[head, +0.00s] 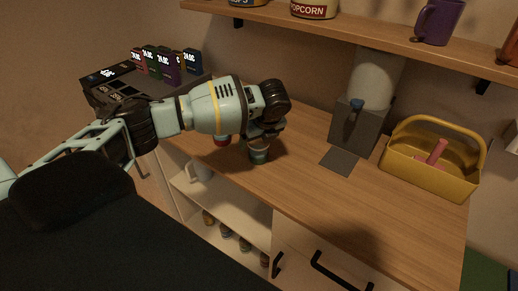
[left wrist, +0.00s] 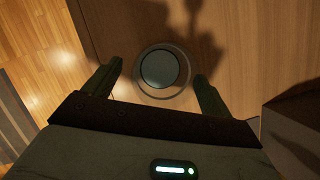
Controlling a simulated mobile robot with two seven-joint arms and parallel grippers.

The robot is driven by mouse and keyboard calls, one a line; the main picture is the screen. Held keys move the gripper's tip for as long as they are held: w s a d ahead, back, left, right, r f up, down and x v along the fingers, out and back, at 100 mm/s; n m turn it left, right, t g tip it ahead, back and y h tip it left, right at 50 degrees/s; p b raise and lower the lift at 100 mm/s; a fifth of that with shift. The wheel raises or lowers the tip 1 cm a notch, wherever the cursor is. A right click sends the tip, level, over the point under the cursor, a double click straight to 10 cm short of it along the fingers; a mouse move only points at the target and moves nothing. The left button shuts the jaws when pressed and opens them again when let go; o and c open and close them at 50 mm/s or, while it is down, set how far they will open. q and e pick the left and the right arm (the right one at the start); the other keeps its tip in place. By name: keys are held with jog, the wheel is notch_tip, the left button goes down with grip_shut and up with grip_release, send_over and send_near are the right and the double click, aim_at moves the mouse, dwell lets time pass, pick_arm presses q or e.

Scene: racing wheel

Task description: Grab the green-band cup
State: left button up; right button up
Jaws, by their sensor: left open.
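The green-band cup (head: 258,156) stands upright on the wooden counter, right under my left gripper (head: 263,133) in the head view; its upper part is partly covered by the gripper. In the left wrist view the round cup (left wrist: 160,68) is seen from above, its dark inside facing the camera. The two fingers of my left gripper (left wrist: 157,72) are spread, one on each side of the cup, with a gap visible on both sides. My right gripper is not in view.
A red-banded cup (head: 222,140) stands just left of the green-band cup, partly hidden by my arm. A grey dispenser (head: 358,125) and a yellow basket (head: 430,178) stand to the right. The counter (head: 305,185) between is clear. A shelf (head: 330,35) runs above.

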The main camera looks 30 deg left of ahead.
pick_arm(q)
jog(key=x, duration=0.3)
jog(key=shift+w+r, duration=0.1)
jog(key=shift+w, duration=0.1)
jog(key=shift+w+a+f, duration=0.1)
jog(key=shift+f, duration=0.3)
jog(key=c, duration=1.1)
jog(key=shift+r, duration=0.25)
jog(key=shift+c, duration=0.2)
